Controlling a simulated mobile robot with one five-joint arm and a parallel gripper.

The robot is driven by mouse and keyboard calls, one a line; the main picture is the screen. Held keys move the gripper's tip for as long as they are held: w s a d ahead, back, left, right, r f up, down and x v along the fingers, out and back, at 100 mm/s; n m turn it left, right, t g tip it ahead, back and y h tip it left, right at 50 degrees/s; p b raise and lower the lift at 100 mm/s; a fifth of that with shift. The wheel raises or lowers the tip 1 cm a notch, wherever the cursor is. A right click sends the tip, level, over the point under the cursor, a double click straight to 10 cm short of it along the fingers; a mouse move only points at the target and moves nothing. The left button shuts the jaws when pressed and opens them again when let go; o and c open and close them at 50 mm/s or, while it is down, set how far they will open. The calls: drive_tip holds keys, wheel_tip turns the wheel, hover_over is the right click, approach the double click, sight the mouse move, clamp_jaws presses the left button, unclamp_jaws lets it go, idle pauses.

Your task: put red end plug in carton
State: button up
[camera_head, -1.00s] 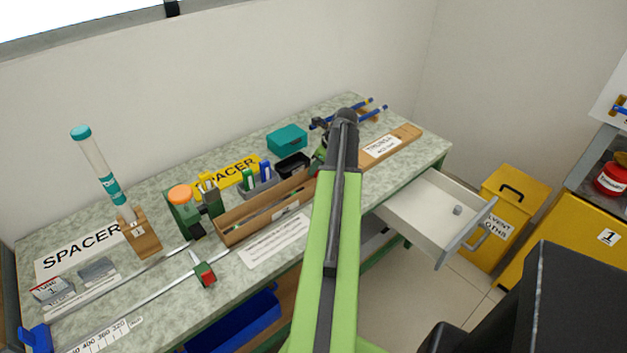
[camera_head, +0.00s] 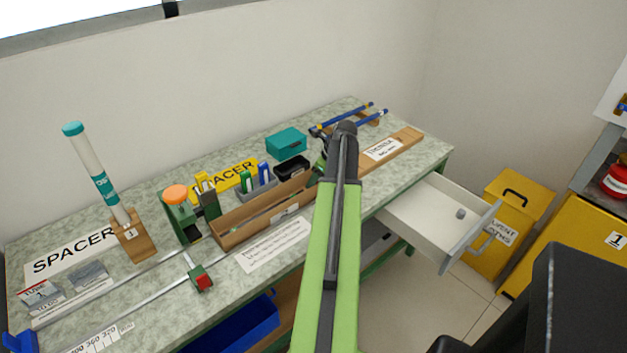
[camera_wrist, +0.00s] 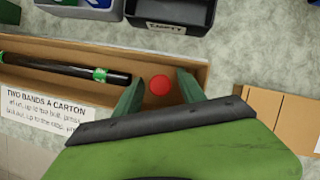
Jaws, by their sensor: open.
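The red end plug (camera_wrist: 160,86) shows as a small red disc in the wrist view, between the fingertips of my gripper (camera_wrist: 158,77). The fingers are open, one on each side of it, with gaps visible. The plug appears within the right end of the long brown carton (camera_wrist: 70,47); its exact height is hard to tell. A black rod with green bands (camera_wrist: 65,68) lies in the carton to its left. In the head view the carton (camera_head: 232,239) lies on the bench, its right end behind my arm, which hides the plug.
A dark bin (camera_head: 291,168) and a teal box (camera_head: 286,142) stand behind the carton. A wooden board with a label (camera_head: 405,143) lies to the right. An open drawer (camera_head: 425,215) with a small grey piece sticks out at the bench's front right.

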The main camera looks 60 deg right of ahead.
drive_tip(key=shift+r+p, duration=0.3)
drive_tip(key=p+v, duration=1)
drive_tip(key=v, duration=0.1)
drive_tip(key=shift+s+r+p, duration=0.2)
drive_tip(key=shift+r+p, duration=0.15)
drive_tip(key=shift+s, duration=0.1)
